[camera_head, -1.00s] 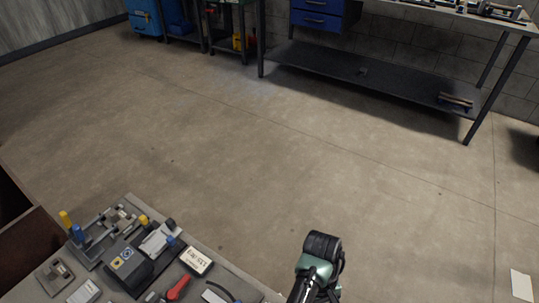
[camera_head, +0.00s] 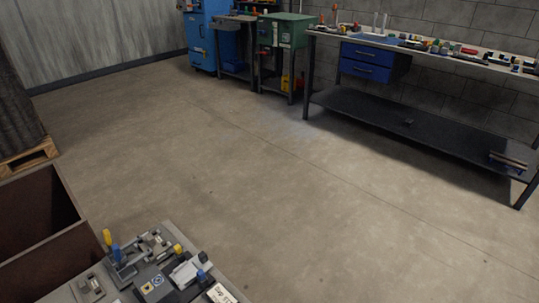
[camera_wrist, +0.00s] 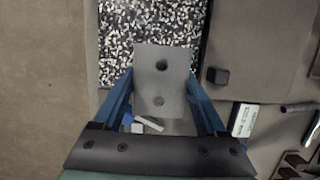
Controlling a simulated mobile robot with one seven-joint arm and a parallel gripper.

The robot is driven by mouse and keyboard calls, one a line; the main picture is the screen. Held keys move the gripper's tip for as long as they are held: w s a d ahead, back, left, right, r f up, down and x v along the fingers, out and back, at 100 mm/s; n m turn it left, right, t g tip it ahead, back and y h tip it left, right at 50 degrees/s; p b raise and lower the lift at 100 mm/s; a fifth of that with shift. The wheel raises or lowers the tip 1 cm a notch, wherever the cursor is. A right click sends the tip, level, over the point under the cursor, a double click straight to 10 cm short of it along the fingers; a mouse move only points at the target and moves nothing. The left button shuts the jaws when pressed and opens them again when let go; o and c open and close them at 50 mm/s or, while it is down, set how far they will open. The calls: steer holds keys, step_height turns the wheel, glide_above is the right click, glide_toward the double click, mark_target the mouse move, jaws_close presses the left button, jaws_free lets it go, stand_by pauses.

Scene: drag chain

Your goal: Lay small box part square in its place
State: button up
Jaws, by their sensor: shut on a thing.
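My gripper (camera_wrist: 162,88) shows in the wrist view with its two blue fingers on either side of a light grey flat-faced part (camera_wrist: 162,80), likely the small box part. The part has two round holes along its middle and looks nearly square to the fingers. It hangs over the edge of a speckled black-and-white area (camera_wrist: 150,22); the height between them is hard to tell. The fingers hide its sides. My gripper is not in the head view now. I cannot pick out the part's place for sure.
In the wrist view a small dark block (camera_wrist: 218,76) and a white label (camera_wrist: 244,120) lie to the right. In the head view a cluttered bench (camera_head: 88,292) is at the lower left, beside a brown open bin (camera_head: 62,250). The floor (camera_head: 250,180) is clear.

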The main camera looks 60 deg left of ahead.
steer(key=shift+f+b, duration=2.4)
steer(key=shift+f, duration=0.75)
steer(key=d, duration=0.1)
steer(key=d+p, duration=0.2)
steer(key=shift+w+d+r, duration=0.2)
steer(key=shift+w+r, duration=0.1)
steer(key=shift+w, duration=0.1)
steer(key=shift+w+d+f+p, duration=0.15)
steer(key=shift+d+p, duration=0.1)
steer(key=shift+d, duration=0.3)
steer(key=shift+w+d+r+p, duration=0.1)
steer(key=shift+w+d+p, duration=0.1)
steer(key=shift+d, duration=0.3)
steer(key=shift+p, duration=0.35)
steer(key=shift+f+b, duration=0.5)
steer(key=shift+f, duration=0.25)
steer(key=o, duration=1.5)
steer(key=shift+s, duration=0.1)
